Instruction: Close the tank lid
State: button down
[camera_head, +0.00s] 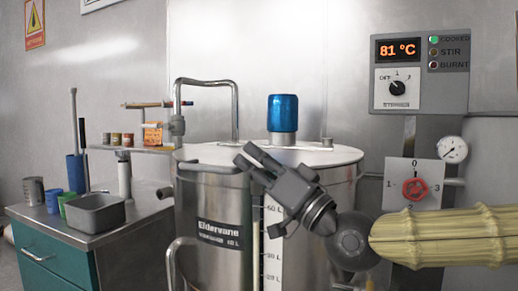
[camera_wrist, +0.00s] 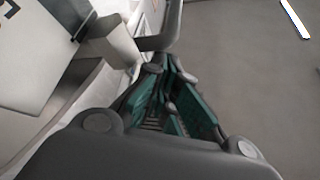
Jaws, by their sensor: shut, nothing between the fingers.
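The steel tank (camera_head: 212,228) stands in the middle of the head view, with a label and a level scale on its front. Its pale round lid (camera_head: 315,156) lies about level across the top, with a blue cylinder (camera_head: 283,113) standing on it. A dark bar-shaped handle (camera_head: 208,165) shows at the lid's front left. My gripper (camera_head: 246,155) is shut and empty, in front of the tank's upper rim, right of the handle. I cannot tell whether it touches the lid. In the wrist view my gripper's fingers (camera_wrist: 170,90) have teal inner sides; the pale tank parts lie at the left.
A teal cabinet (camera_head: 48,262) at the left carries cups and a grey tray (camera_head: 96,211). A bent steel pipe (camera_head: 207,82) rises behind the tank. A control box (camera_head: 419,58) reads 81 °C, above a red valve knob (camera_head: 415,189) and a gauge (camera_head: 452,149).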

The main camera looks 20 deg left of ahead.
jog(key=shift+s+f, duration=0.15)
jog(key=shift+f, duration=0.5)
jog(key=shift+s+f, duration=0.1)
jog(key=shift+f, duration=0.15)
jog(key=d+f+b, duration=0.2)
jog(key=d+f, duration=0.1)
jog(key=d, duration=0.6)
jog(key=shift+w+f, duration=0.2)
jog(key=shift+f, duration=0.15)
